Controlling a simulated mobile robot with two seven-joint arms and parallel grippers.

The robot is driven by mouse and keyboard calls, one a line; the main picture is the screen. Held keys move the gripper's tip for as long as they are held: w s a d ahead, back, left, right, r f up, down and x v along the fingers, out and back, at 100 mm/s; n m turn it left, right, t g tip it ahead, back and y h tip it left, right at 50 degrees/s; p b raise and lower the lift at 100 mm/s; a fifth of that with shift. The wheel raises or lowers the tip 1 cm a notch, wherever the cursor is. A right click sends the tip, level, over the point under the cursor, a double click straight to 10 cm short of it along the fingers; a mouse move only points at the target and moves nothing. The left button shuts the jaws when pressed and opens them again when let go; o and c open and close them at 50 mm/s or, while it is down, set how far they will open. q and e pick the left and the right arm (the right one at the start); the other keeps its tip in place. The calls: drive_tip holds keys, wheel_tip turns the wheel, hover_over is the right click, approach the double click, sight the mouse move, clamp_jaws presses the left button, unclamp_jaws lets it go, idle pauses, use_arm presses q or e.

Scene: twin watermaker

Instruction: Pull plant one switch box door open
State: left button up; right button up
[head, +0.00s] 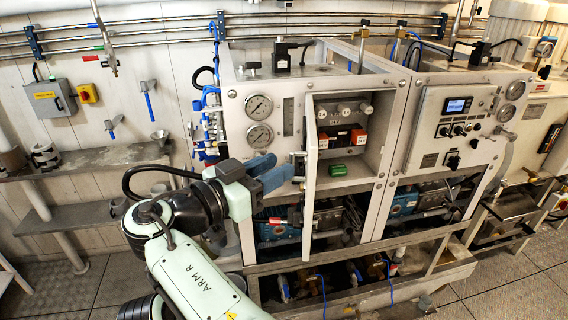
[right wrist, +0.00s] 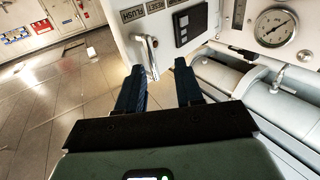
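The plant one switch box (head: 345,135) is on the left watermaker unit in the head view. Its door (head: 311,160) stands swung out toward me, seen nearly edge-on, and the inside shows. My right gripper (head: 281,172) is at the left of the door, on its outer face side. In the right wrist view my right gripper (right wrist: 158,70) is open with a wide gap. A silver door handle (right wrist: 148,56) on the white panel shows just ahead, between the fingertip lines. I see no grip on it and cannot tell whether a finger touches it. My left gripper is not in view.
Pressure gauges (head: 260,120) sit left of the box. The second unit's closed panel (head: 453,130) is at the right. A low steel frame (head: 365,264) runs beneath the units. Open floor (right wrist: 75,95) shows left of the gripper in the right wrist view.

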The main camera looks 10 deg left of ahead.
drive_tip(key=v, duration=1)
drive_tip(key=shift+a, duration=0.1)
